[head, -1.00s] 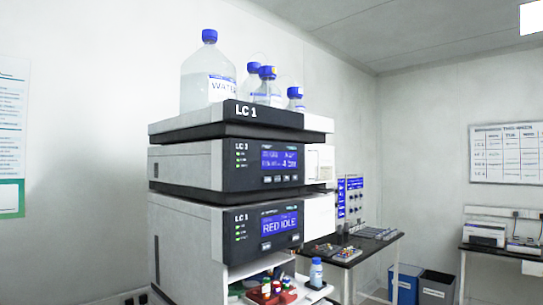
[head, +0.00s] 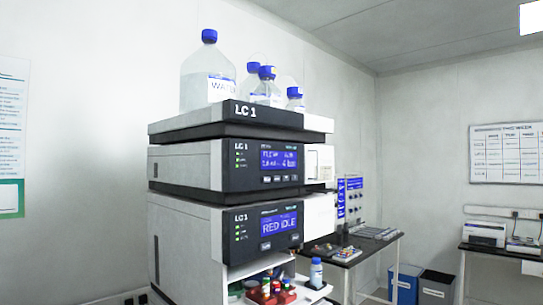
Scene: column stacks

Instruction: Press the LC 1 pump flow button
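The LC 1 stack (head: 180,167) stands left of centre in the head view. Its middle module has a dark front panel with a lit blue screen (head: 279,159), whose small text seems to deal with flow and is hard to read. A row of small buttons (head: 278,179) sits under that screen; their labels are too small to read. The lower module's screen (head: 279,225) reads "RED IDLE". Neither of my grippers shows in the head view.
A large water bottle (head: 208,75) and smaller blue-capped bottles (head: 267,88) stand on top of the stack. An open shelf below holds red and blue-capped vials (head: 270,288). A bench (head: 370,249) and bins (head: 437,288) stand to the right.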

